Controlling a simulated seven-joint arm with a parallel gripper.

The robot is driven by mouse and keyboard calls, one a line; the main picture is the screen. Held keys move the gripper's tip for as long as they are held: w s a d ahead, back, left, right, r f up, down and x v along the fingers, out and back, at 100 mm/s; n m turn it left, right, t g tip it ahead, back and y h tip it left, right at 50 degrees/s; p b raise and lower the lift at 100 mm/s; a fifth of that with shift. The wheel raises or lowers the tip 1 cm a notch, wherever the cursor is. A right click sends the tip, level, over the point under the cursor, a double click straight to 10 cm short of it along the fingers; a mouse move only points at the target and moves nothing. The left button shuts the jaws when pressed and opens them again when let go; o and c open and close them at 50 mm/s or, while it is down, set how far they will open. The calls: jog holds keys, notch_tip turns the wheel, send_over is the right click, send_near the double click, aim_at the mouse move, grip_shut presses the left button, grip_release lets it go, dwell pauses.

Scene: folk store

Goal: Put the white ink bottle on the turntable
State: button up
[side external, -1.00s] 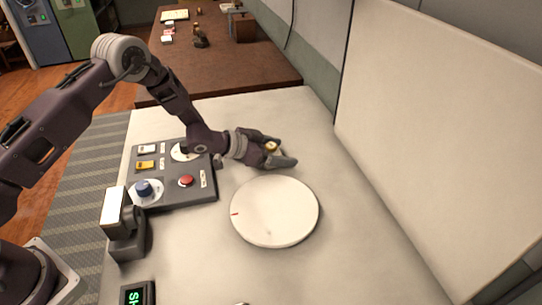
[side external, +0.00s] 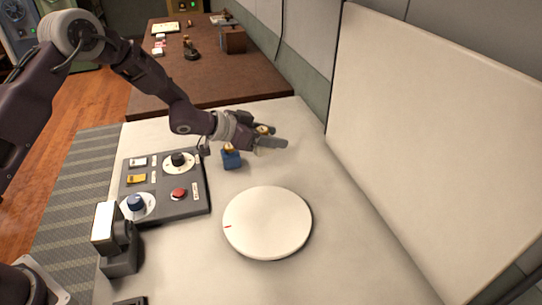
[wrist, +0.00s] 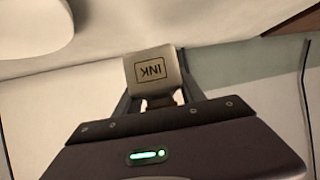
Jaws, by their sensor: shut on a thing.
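The white ink bottle (wrist: 150,72) is between my fingers in the wrist view, with its "INK" label upside down. In the side view its gold cap (side external: 263,130) shows between the fingers, and much of its body is hidden. My gripper (side external: 267,139) is shut on it, behind the turntable and apart from it. I cannot tell how high the bottle is above the table. The turntable (side external: 267,222) is a round, empty white disc with a red mark at its left edge. Part of a white disc, likely the turntable (wrist: 35,22), shows at the wrist view's upper left.
A blue bottle (side external: 231,158) with a gold cap stands just left of my gripper. A control panel (side external: 165,187) with knobs and a red button lies left of the turntable. A large pale board (side external: 430,140) rises on the right.

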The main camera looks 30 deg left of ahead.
jog(key=s+d+r+m+g+h, duration=0.2)
jog(key=s+d+r+m+h, duration=0.15)
jog(key=s+d, duration=0.3)
jog(key=r+m+g, duration=0.2)
jog(key=m+g, duration=0.1)
send_over(279, 218)
jog(key=shift+g+h, duration=0.3)
jog(key=shift+h, duration=0.25)
notch_tip(279, 218, down, 10)
jog(key=shift+d+r, duration=0.1)
jog(key=shift+f, duration=0.35)
jog(key=shift+f, duration=0.15)
jog(key=o, duration=1.4)
